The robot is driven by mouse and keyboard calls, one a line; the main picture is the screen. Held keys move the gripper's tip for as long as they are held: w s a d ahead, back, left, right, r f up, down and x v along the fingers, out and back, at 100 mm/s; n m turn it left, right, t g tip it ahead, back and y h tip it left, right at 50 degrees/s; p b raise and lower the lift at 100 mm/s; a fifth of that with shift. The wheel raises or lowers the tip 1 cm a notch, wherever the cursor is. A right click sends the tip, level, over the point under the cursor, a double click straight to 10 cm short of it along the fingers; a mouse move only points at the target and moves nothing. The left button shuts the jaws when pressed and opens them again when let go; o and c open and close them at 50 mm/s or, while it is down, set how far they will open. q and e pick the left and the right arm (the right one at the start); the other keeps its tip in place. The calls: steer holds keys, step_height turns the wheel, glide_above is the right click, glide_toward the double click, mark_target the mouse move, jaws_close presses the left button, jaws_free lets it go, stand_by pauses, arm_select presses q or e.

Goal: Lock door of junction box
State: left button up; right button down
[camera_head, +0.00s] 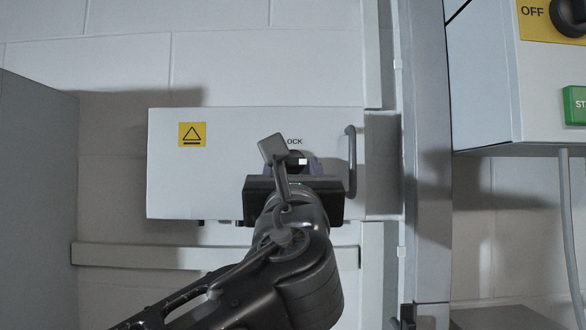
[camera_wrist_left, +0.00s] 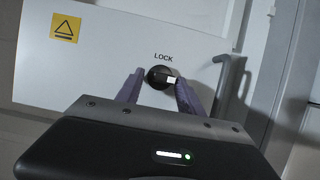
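The junction box door (camera_head: 225,160) is a white panel with a yellow warning sign (camera_head: 192,134) and the word LOCK. It sits flat against its box as far as I can see. Below the word LOCK is a round black lock knob (camera_wrist_left: 160,77) with a light marker (camera_wrist_left: 171,80) on its right side. My left gripper (camera_wrist_left: 160,90) is in front of the knob, its two purple fingers apart, one on each side of it. I cannot tell whether the fingers touch the knob. In the head view my left gripper (camera_head: 297,166) hides part of the knob. My right gripper is not in view.
A grey bar handle (camera_head: 351,162) stands out at the door's right edge, close to my left gripper. A grey vertical post (camera_head: 428,150) is further right. A control box (camera_head: 485,80) with an OFF switch and a green button (camera_head: 575,105) hangs at upper right.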

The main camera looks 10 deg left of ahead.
arm_select(q)
jaws_close()
steer(key=shift+d+n+y, duration=0.1)
steer(key=shift+n+y, duration=0.3)
steer(key=shift+n, duration=0.2)
steer(key=n+y, duration=0.1)
steer(key=n, duration=0.2)
steer(key=shift+d+n+g+y, duration=0.1)
steer(key=shift+n+g+y, duration=0.2)
steer(key=shift+g+y, duration=0.1)
steer(key=n+g+y, duration=0.1)
steer(key=n, duration=0.4)
steer(key=n+g+y, duration=0.1)
steer(key=n, duration=0.1)
steer(key=shift+w+d+r+g+y+p, duration=0.1)
steer(key=shift+d+r+g+y+p, duration=0.2)
steer(key=shift+p, duration=0.1)
steer(key=n+g, duration=0.1)
steer(key=n, duration=0.2)
steer(key=n+g, duration=0.1)
steer(key=n, duration=0.1)
steer(key=shift+d+r+n+y, duration=0.1)
steer(key=shift+n+y, duration=0.3)
steer(key=shift+r+n+g, duration=0.15)
steer(key=shift+n+g, duration=0.65)
steer(key=shift+n, duration=0.9)
